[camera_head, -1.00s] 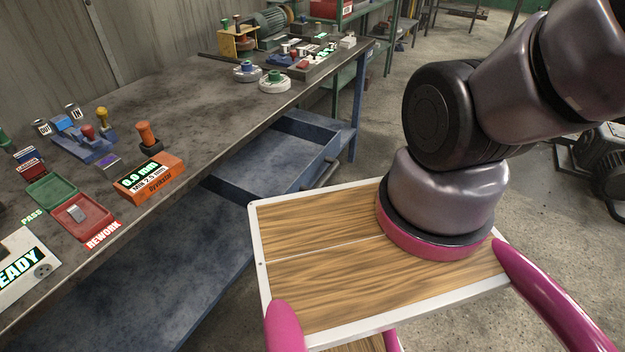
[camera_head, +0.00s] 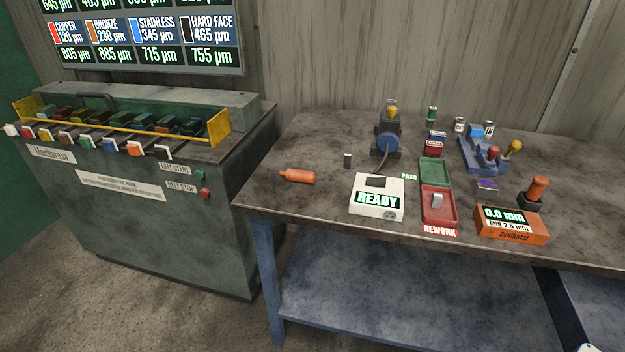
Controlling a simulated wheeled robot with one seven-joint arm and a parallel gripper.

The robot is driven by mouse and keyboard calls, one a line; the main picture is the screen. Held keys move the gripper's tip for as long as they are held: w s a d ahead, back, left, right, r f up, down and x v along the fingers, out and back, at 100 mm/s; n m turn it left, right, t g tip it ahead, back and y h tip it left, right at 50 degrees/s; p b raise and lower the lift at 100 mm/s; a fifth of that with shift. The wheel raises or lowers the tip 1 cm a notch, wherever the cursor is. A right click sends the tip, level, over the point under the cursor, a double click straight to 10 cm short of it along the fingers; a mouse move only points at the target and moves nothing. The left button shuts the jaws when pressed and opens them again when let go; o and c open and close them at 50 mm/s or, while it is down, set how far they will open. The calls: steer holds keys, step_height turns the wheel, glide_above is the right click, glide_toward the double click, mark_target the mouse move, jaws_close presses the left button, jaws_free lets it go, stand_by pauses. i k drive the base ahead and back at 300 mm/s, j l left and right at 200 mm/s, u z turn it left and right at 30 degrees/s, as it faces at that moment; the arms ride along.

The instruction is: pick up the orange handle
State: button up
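An orange handle (camera_head: 297,177) lies on its side near the left front part of the grey workbench (camera_head: 300,215), left of the white READY box (camera_head: 377,197). A second orange handle-like piece (camera_head: 538,188) stands upright in a black base behind the orange gauge box (camera_head: 511,225) at the right. I cannot tell from this view which one the task means.
A red REWORK tray (camera_head: 438,218), a green PASS tray (camera_head: 434,170) and a blue fixture (camera_head: 480,158) stand on the bench. A green machine (camera_head: 150,210) with belt buttons stands left. The bench's left front corner is clear.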

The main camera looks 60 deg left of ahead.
mark_target(306, 177)
steer(key=u, duration=2.4)
steer(key=i+l+z, duration=0.3)
steer(key=i+l, duration=0.05)
steer(key=i, duration=0.05)
